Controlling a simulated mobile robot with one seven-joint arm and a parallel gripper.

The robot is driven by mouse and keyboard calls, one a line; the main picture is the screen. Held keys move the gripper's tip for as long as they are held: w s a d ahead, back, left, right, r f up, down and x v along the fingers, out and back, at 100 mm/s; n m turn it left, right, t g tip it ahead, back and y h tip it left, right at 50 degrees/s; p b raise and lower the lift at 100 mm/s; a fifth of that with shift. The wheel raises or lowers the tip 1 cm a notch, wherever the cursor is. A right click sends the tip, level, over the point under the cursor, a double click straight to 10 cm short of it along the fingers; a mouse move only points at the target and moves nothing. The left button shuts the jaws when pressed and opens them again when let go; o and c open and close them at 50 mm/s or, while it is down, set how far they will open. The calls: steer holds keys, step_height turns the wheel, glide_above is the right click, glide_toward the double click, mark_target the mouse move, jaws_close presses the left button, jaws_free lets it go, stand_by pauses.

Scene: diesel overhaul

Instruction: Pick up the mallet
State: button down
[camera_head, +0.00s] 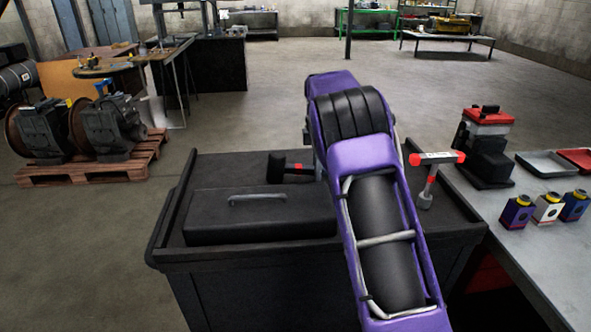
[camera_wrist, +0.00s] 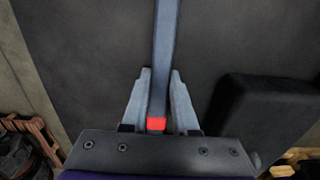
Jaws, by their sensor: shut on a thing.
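The mallet (camera_head: 277,167) has a black head and a handle with a red band, and shows low over the left back part of the dark cart, behind the toolbox. Its handle runs right and goes out of sight behind my purple arm. In the wrist view the grey-blue handle (camera_wrist: 167,45) runs up between the fingers of my gripper (camera_wrist: 160,78), with the red band near the finger bases. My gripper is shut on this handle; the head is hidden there. I cannot tell whether the mallet touches the cart top.
A black toolbox (camera_head: 260,215) lies on the cart (camera_head: 210,170), close in front of the mallet. A red-tipped hammer (camera_head: 437,158) stands upright at the cart's right. A workbench (camera_head: 530,240) with bottles and trays adjoins on the right. Open floor lies behind.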

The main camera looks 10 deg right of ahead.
steer(key=shift+r, duration=0.1)
step_height(320, 180, up, 10)
steer(key=shift+p, duration=0.3)
steer(key=c, duration=1.4)
jaws_free()
jaws_close()
steer(key=shift+r, duration=0.1)
